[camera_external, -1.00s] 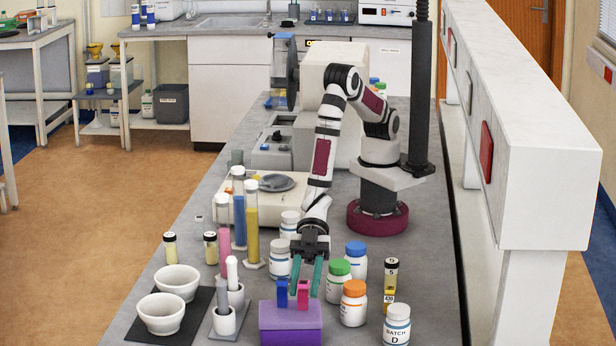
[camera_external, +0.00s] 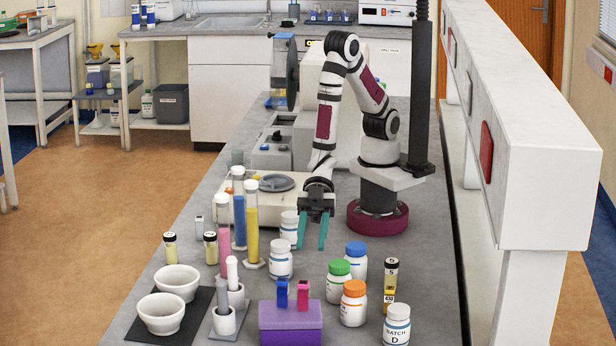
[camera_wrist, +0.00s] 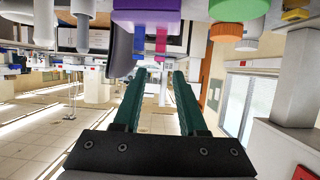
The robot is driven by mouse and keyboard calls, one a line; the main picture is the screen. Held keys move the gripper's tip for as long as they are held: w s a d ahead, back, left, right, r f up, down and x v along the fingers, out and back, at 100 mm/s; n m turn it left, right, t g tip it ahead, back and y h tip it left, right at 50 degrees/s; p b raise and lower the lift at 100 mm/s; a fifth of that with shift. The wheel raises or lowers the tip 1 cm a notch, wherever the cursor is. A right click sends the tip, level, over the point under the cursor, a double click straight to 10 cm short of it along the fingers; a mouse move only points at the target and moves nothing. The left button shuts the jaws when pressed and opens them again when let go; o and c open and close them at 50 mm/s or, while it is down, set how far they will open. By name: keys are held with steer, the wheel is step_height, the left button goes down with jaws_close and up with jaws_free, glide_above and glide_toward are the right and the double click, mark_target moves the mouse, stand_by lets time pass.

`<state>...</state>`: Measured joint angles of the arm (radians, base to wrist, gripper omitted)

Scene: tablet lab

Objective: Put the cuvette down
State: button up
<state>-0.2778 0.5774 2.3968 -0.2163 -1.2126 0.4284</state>
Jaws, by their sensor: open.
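A blue cuvette (camera_external: 282,294) and a magenta cuvette (camera_external: 303,295) stand upright side by side in a purple block (camera_external: 291,325) at the front of the bench. The wrist view appears upside down and shows the blue cuvette (camera_wrist: 140,43), the magenta cuvette (camera_wrist: 161,43) and the purple block (camera_wrist: 146,16) at the top. My gripper (camera_external: 311,246) has teal fingers spread apart with nothing between them. It is behind and above the block, clear of both cuvettes. The open fingers also fill the middle of the wrist view (camera_wrist: 160,76).
White bottles with green (camera_external: 339,284), orange (camera_external: 353,304) and blue (camera_external: 355,260) caps stand right of the block. Tall cylinders (camera_external: 252,225), a mortar-like bowl pair (camera_external: 161,314) and small vials are on the left.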

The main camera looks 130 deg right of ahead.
steer(key=s+d+r+m+g+h, duration=0.1)
steer(key=s+d+m+h, duration=0.15)
steer(key=d, duration=0.35)
steer(key=s+d+r+m+g+h, duration=0.1)
steer(key=d+m+h, duration=0.2)
steer(key=d, duration=0.3)
steer(key=s+d+r+m+h, duration=0.2)
steer(key=d+m+h, duration=0.1)
steer(key=d, duration=0.3)
steer(key=s+r+m+g, duration=0.2)
steer(key=s+m+g, duration=0.1)
steer(key=s, duration=0.8)
steer(key=s+r+m+g, duration=0.2)
steer(key=s+m+g, duration=0.1)
steer(key=s, duration=0.8)
steer(key=shift+d+g+y, duration=0.25)
steer(key=shift+g+y, duration=0.2)
steer(key=shift+g, duration=0.35)
steer(key=o, duration=0.4)
steer(key=shift+r, duration=0.1)
steer(key=shift+w, duration=0.1)
